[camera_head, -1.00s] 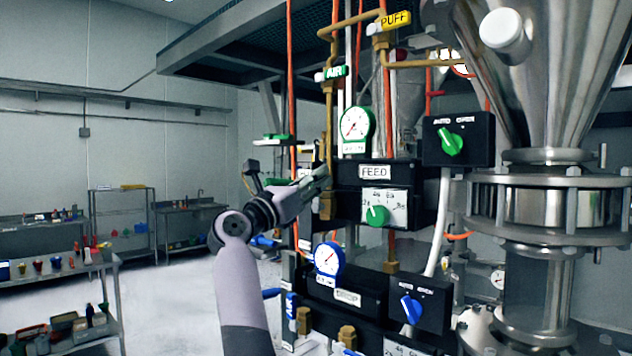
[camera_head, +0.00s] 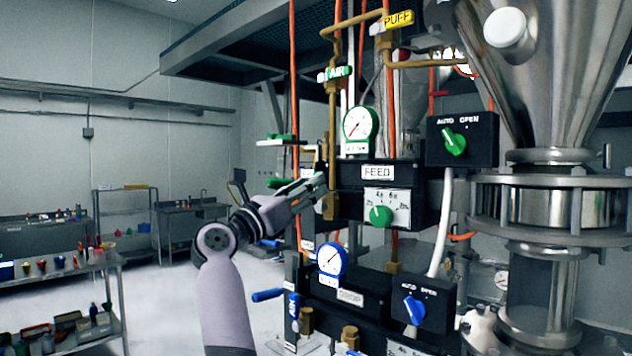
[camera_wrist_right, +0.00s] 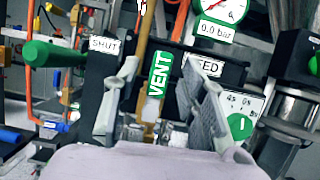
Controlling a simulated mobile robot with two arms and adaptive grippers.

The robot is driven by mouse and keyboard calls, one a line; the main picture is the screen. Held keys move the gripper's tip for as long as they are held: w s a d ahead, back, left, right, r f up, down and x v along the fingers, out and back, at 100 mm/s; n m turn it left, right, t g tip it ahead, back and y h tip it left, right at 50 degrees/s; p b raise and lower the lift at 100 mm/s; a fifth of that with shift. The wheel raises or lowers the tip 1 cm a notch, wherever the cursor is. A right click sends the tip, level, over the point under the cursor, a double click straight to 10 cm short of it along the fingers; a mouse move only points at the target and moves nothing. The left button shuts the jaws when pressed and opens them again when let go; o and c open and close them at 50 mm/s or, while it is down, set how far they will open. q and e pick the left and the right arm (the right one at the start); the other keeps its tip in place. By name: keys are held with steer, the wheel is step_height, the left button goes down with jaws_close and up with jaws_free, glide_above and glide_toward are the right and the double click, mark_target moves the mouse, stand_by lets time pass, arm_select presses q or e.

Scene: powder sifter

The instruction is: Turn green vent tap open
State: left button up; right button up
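The green vent tap handle (camera_wrist_right: 50,54) sticks out to the left in the right wrist view, roughly level, beside a white SHUT label (camera_wrist_right: 103,44). A green VENT label (camera_wrist_right: 158,74) shows between the finger tips, with a brass pipe behind it. My right gripper (camera_wrist_right: 163,80) is open, its fingers apart and nothing seen held; the handle lies outside them, to the left. In the head view my right gripper (camera_head: 318,186) is at the left end of the FEED block (camera_head: 377,172) and hides part of the tap. My left gripper is not in view.
A green-rimmed gauge (camera_head: 359,126) and a green dial (camera_head: 381,215) sit on the panel. A blue tap handle (camera_head: 268,295) projects left below. Orange and brass pipes run upright close to the gripper.

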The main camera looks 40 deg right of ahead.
steer(key=v, duration=0.8)
steer(key=shift+a, duration=0.15)
